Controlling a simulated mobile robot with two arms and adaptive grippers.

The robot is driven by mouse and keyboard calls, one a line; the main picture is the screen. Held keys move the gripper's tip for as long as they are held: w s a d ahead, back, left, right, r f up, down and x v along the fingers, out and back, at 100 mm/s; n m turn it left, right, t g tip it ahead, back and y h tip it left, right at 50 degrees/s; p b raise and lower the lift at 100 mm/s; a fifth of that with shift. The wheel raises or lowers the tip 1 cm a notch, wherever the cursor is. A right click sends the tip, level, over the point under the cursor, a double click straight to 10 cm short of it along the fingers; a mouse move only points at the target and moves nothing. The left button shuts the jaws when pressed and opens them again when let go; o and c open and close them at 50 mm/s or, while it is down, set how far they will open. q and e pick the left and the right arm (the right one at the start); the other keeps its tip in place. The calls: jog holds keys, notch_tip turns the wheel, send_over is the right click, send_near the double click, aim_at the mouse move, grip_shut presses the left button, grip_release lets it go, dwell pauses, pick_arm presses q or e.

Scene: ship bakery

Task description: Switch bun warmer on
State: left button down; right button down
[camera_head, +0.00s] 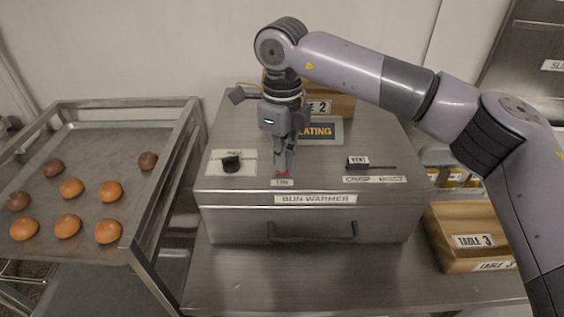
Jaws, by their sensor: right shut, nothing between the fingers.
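The bun warmer (320,230) is a metal box on the counter with a "BUN WARMER" label and a front handle. My right gripper (284,168) is shut and empty, pointing down at the top of the warmer. Its fingertips are at a small red part (282,174), mostly hidden behind them; I cannot tell whether they touch it. A small label (282,182) lies just in front of it. A black knob (232,163) on a white plate is to the left. A sign ending in "ATING" (325,131) stands behind the gripper, partly covered. My left gripper is out of view.
A vent slider (358,163) is at the warmer's right. A rack tray (110,150) with several buns stands at the left. A wooden "TABLE 3" box (452,262) is at the right, another wooden box (342,105) behind the warmer. The counter front (300,285) is clear.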

jog(key=shift+f, duration=0.1)
jog(key=shift+r+p, duration=1.95)
jog(key=shift+r, duration=1.55)
jog(key=shift+f, duration=0.1)
